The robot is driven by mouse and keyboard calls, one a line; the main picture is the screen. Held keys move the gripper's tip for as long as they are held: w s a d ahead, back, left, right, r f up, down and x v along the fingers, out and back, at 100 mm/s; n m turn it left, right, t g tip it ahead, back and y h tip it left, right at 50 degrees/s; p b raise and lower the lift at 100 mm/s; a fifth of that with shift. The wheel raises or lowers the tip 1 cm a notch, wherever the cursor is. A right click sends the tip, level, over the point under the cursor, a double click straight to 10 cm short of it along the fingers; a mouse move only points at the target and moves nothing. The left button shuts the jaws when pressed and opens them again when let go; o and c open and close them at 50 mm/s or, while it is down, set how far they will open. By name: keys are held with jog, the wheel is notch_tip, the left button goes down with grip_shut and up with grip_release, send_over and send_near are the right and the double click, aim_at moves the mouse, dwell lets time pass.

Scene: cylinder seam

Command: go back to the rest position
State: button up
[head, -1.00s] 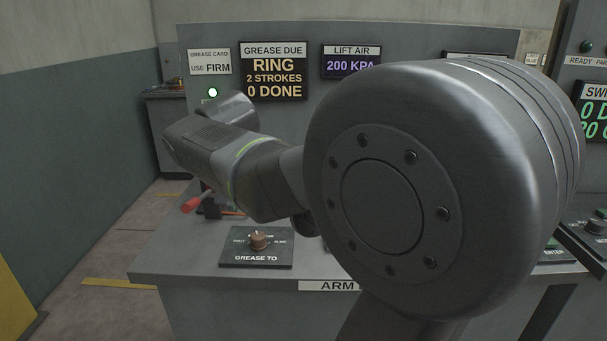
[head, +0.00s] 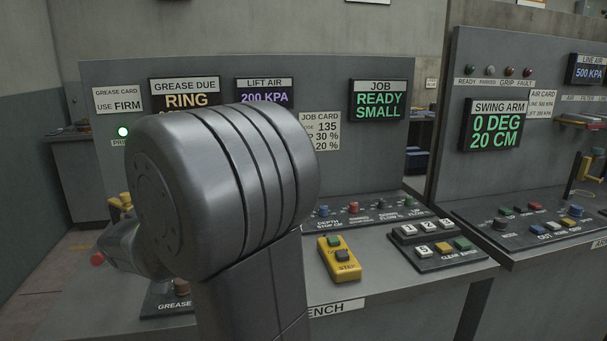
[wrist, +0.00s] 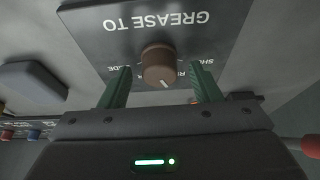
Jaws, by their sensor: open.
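In the wrist view my gripper (wrist: 163,90) is open, its two green fingers apart. The brown knob (wrist: 158,64) of the GREASE TO selector shows between and beyond the fingertips, on a dark plate (wrist: 105,42). I cannot tell whether the fingers touch it. The knob's white mark points toward the gripper body. In the head view my large grey arm joint (head: 225,185) hides the gripper and most of the selector; part of the selector plate (head: 165,297) shows below it.
A yellow pendant (head: 342,259) and a keypad (head: 437,245) sit on the bench, right of my arm. A JOB display (head: 379,100) reads READY SMALL. A SWING ARM panel (head: 495,124) stands at right. A red-tipped item (wrist: 311,147) is at the wrist view's right edge.

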jog(key=shift+r, duration=0.15)
jog(key=p+v, duration=0.1)
jog(key=v, duration=1.3)
jog(key=b+x, duration=0.1)
jog(key=x, duration=1.2)
jog(key=shift+w+f, duration=0.1)
jog(key=shift+f, duration=0.3)
jog(key=shift+w+f, duration=0.15)
jog(key=shift+n+p, duration=0.5)
jog(key=shift+n, duration=0.2)
jog(key=shift+n+g+y+p, duration=0.3)
jog(key=shift+n+y+p, duration=0.35)
jog(key=shift+n, duration=0.55)
jog(key=shift+w+d+n+g+y, duration=0.1)
jog(key=shift+n+g+y, duration=0.25)
jog(key=shift+n, duration=0.85)
jog(key=shift+d+n+g+y, duration=0.1)
jog(key=shift+n+g+y, duration=0.2)
jog(key=shift+n, duration=0.9)
jog(key=v, duration=1.3)
jog(key=shift+p, duration=0.45)
jog(key=shift+f, duration=0.1)
